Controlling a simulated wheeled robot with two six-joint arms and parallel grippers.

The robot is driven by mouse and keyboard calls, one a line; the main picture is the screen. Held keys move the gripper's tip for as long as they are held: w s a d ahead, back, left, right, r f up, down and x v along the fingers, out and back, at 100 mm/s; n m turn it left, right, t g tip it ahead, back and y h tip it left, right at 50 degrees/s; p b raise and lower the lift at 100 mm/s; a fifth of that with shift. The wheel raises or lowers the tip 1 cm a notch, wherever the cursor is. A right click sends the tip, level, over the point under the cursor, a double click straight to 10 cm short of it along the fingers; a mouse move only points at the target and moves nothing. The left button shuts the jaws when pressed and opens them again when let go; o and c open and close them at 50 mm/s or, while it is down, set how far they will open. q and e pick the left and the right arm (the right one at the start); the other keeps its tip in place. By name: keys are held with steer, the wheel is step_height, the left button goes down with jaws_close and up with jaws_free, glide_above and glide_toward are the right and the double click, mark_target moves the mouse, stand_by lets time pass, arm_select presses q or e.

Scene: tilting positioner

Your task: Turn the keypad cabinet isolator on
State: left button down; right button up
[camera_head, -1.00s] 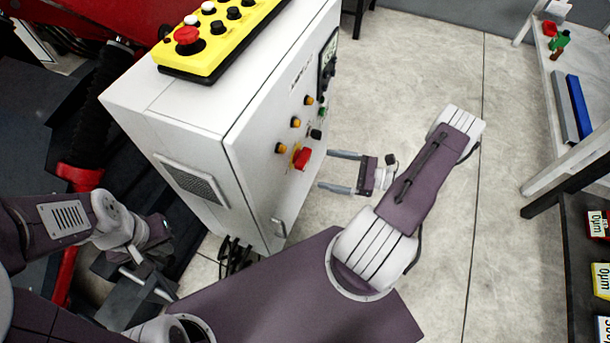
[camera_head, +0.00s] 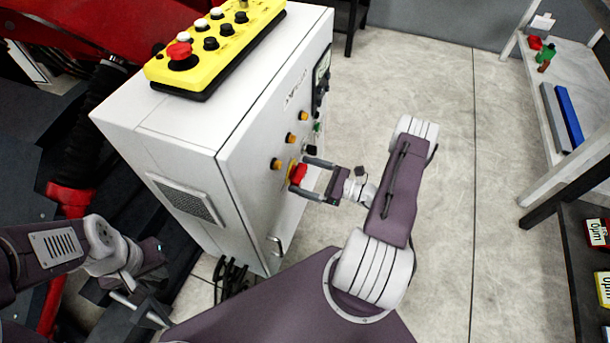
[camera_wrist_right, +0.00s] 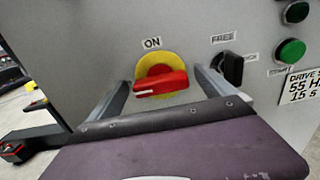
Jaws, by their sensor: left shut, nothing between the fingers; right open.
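The keypad cabinet (camera_head: 265,135) is a white box with its control face toward my right arm. Its isolator (camera_head: 297,173) is a red handle on a yellow disc. In the right wrist view the red handle (camera_wrist_right: 160,84) lies roughly crosswise, slightly tilted, with a white mark at its left end. An "ON" label (camera_wrist_right: 152,43) is above the disc. My right gripper (camera_head: 302,176) is open, with one finger on each side of the handle; contact is not clear. My left gripper (camera_head: 142,308) is shut and empty, low at the left, away from the cabinet face.
A yellow button box (camera_head: 215,45) sits on the cabinet top. A black selector knob marked "FREE" (camera_wrist_right: 233,68) and a green button (camera_wrist_right: 291,51) are right of the isolator. A door handle (camera_head: 276,245) protrudes below. A bench (camera_head: 560,130) stands right; open floor lies between.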

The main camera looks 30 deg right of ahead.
steer(key=c, duration=1.4)
steer(key=shift+m, duration=0.3)
steer(key=m+p, duration=0.1)
steer(key=m, duration=0.2)
steer(key=shift+d, duration=0.1)
steer(key=m, duration=0.4)
steer(key=shift+w+m+p, duration=0.1)
steer(key=shift+m+p, duration=0.2)
steer(key=shift+p, duration=0.1)
steer(key=m, duration=0.4)
steer(key=shift+d+f+m, duration=0.1)
steer(key=shift+f+m, duration=0.05)
steer(key=shift+m, duration=0.15)
steer(key=m, duration=0.4)
steer(key=shift+w+f+m, duration=0.1)
steer(key=shift+m, duration=0.6)
